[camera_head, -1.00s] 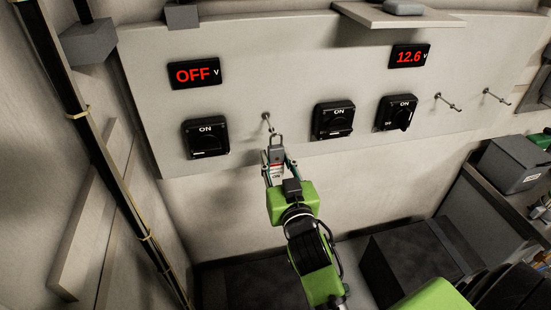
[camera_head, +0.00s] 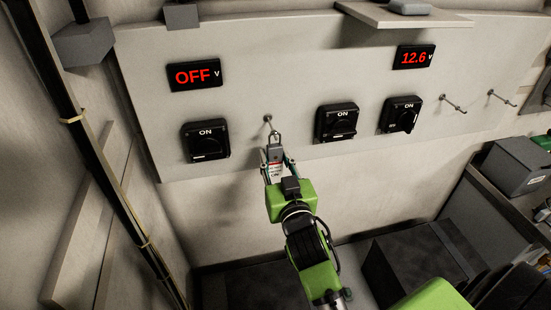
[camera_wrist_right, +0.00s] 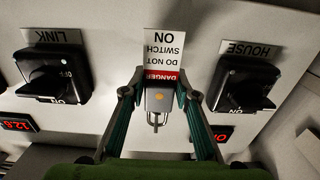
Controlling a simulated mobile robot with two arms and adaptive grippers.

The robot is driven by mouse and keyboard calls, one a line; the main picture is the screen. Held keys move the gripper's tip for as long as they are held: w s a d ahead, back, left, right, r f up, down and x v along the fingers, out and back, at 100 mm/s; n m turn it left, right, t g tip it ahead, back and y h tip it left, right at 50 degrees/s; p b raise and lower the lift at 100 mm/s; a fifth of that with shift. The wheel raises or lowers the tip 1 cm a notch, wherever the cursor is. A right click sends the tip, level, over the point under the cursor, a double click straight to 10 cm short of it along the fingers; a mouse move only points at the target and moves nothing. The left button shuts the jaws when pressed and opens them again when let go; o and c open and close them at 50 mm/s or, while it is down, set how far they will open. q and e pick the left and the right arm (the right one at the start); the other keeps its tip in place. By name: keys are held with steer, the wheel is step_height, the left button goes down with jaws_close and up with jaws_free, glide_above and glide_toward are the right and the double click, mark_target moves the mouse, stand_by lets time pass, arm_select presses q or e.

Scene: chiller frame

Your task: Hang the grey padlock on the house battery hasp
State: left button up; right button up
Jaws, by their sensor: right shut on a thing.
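My right gripper (camera_head: 275,172) is shut on the grey padlock (camera_wrist_right: 158,100), held in front of the wall panel. The padlock's shackle (camera_head: 275,138) points up toward a metal peg (camera_head: 267,121) between two black switches. The shackle overlaps the peg's lower end in the head view; I cannot tell whether it is around it or touching it. A red and white danger tag (camera_wrist_right: 162,55) shows with the padlock. The HOUSE switch (camera_wrist_right: 242,84) is the left switch (camera_head: 206,140) in the head view. No separate hasp is clearly distinguishable. My left gripper is not in view.
The LINK switch (camera_wrist_right: 55,75) is on the peg's other side. Another switch (camera_head: 401,114) and two bare pegs (camera_head: 451,103) (camera_head: 502,97) are further right. A shelf (camera_head: 405,16) juts out above. A grey box (camera_head: 517,166) stands at right.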

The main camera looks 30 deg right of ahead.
mark_target(275, 132)
steer(key=shift+w+d+f, duration=0.1)
steer(key=shift+w+d, duration=0.05)
steer(key=shift+w, duration=0.05)
steer(key=o, duration=1.3)
steer(key=shift+s, duration=0.1)
step_height(275, 132, up, 10)
steer(key=shift+r, duration=0.1)
